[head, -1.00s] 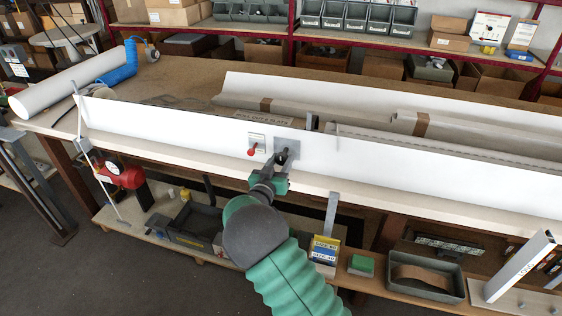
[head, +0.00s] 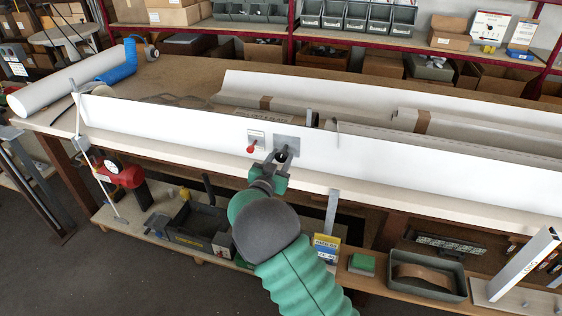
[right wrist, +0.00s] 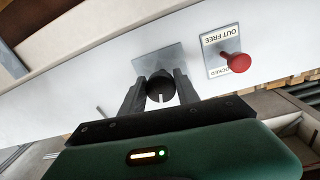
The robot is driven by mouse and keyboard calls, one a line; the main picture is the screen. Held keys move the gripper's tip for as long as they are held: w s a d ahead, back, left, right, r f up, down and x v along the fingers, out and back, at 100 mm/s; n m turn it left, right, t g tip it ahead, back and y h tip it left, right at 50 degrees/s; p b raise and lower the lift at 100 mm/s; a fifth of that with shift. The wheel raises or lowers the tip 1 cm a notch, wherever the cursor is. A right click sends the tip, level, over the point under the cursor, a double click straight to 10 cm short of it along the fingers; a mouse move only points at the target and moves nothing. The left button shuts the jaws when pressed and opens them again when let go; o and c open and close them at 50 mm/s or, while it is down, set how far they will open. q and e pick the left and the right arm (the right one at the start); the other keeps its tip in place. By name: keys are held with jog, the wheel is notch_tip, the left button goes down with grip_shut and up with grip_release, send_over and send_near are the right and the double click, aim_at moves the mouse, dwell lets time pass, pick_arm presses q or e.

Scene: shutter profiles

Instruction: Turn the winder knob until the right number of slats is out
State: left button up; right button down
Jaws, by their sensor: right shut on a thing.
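The winder knob (right wrist: 161,88) is a dark round knob with a pale mark, on a grey plate (right wrist: 148,62) on the long white board (head: 400,165). The mark points down in the right wrist view. My right gripper (head: 280,157) is shut on the knob, one dark finger on each side; the same gripper (right wrist: 160,84) shows from close up. A red lever (right wrist: 238,62) sticks out beside it on a label reading "OUT FREE" and, partly covered, "LOCKED". I cannot make out a count of slats. My left gripper is out of view.
Long pale profiles (head: 470,127) lie behind the board on the bench (head: 190,85). A low shelf below holds a dark tray (head: 195,228) and a green box (head: 362,264).

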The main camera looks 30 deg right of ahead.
jog(key=m+b, duration=0.3)
jog(key=m, duration=0.2)
jog(key=shift+w+f+b, duration=0.1)
jog(key=shift+f+b, duration=0.05)
jog(key=shift+b, duration=0.25)
jog(key=shift+m+y+b, duration=0.3)
jog(key=shift+m+b, duration=1.4)
jog(key=shift+m, duration=0.6)
jog(key=c, duration=0.9)
grip_release()
jog(key=shift+a+r, duration=0.1)
jog(key=shift+r, duration=0.1)
jog(key=f+p+v, duration=0.1)
jog(key=v, duration=1.5)
jog(key=shift+s+a+r+p, duration=0.25)
jog(key=shift+s+r+p, duration=0.1)
jog(key=shift+r, duration=0.1)
